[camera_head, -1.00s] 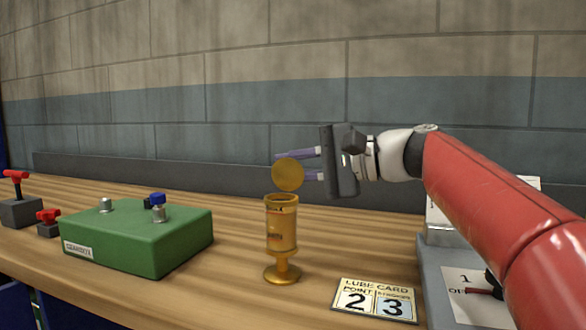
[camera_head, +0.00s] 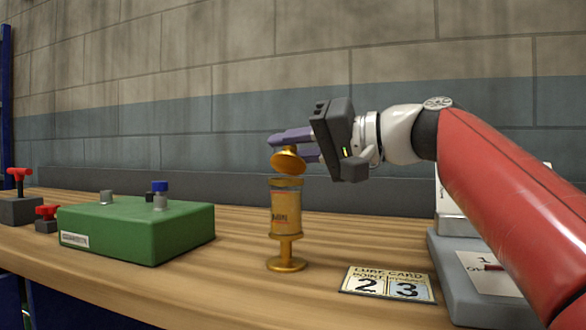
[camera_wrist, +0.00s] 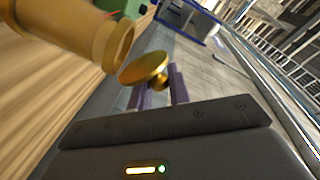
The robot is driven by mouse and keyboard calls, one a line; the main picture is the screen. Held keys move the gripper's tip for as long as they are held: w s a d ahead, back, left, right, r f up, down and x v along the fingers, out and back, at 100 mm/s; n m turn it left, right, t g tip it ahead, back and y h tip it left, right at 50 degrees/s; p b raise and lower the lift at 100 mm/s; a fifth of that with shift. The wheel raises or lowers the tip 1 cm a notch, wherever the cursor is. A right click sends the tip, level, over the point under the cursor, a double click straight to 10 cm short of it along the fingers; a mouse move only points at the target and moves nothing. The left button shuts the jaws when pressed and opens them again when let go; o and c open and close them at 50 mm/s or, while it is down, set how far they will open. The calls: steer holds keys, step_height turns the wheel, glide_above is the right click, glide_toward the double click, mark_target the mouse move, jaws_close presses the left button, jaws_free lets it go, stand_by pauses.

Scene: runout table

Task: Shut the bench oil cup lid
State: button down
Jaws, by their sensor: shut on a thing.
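The brass oil cup (camera_head: 286,212) stands upright on a stem and round foot on the bench; it also shows in the wrist view (camera_wrist: 85,32). Its round brass lid (camera_head: 288,161) is just above the cup's mouth, tilted, with a small knob on its upper side. In the wrist view the lid (camera_wrist: 145,68) is beside the cup's rim, apart from it. My gripper (camera_head: 290,142) comes from the right, its purple fingers shut on the lid at the knob. The fingers also show in the wrist view (camera_wrist: 162,92). The hinge side is hidden.
A green gearbox (camera_head: 135,230) with a blue-capped fitting stands left of the cup. Red-handled items (camera_head: 20,185) are at the far left. A lube card (camera_head: 388,284) reading 2 and 3 lies front right. A grey unit (camera_head: 480,270) is under my arm. A wall is behind.

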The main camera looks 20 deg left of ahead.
mark_target(283, 156)
steer(key=n+b, duration=0.1)
steer(key=s+n+b, duration=0.1)
steer(key=b, duration=0.1)
steer(key=f+n+b, duration=0.1)
steer(key=n, duration=0.1)
steer(key=shift+s+a+f+t+y+b, duration=0.1)
steer(key=shift+s+t+y+b, duration=0.2)
steer(key=shift+s+t, duration=0.1)
steer(key=shift+s+f+n+y+b, duration=0.1)
steer(key=shift+s+n+y+b, duration=0.1)
steer(key=shift+n+b, duration=0.55)
steer(key=shift+s+f+n+y+b, duration=0.1)
steer(key=shift+s+n+b, duration=0.1)
steer(key=shift+n+b, duration=0.5)
steer(key=shift+n, duration=0.35)
steer(key=c, duration=1.4)
jaws_free()
steer(key=shift+s, duration=0.1)
steer(key=v, duration=0.7)
steer(key=shift+d, duration=0.35)
steer(key=shift+s, duration=0.2)
